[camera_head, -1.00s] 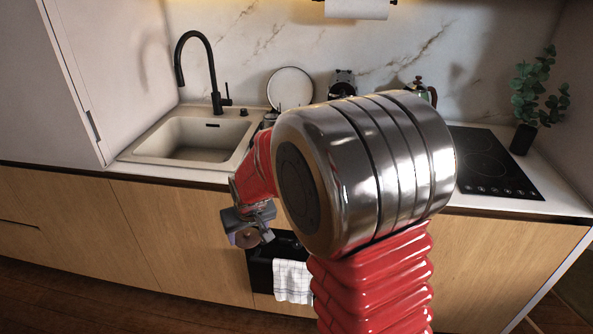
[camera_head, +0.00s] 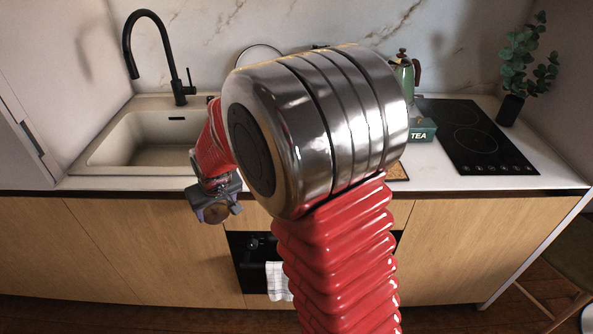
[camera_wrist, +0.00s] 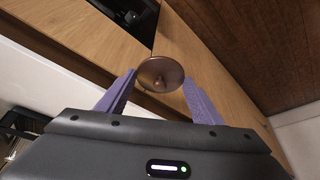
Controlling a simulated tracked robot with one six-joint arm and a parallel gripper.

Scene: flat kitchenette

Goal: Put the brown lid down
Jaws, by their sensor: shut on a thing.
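The brown lid (camera_wrist: 160,74) is a round disc with a small knob at its middle. It sits between the two purple fingers of my gripper (camera_wrist: 158,92) in the wrist view, and the gripper is shut on it. The lid is held in the air, over the floor side of the cabinets. My arm hides the middle of the counter.
The counter (camera_head: 440,180) holds a sink (camera_head: 140,140) with a black tap (camera_head: 160,50) at left. A towel (camera_head: 278,280) hangs on the oven.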

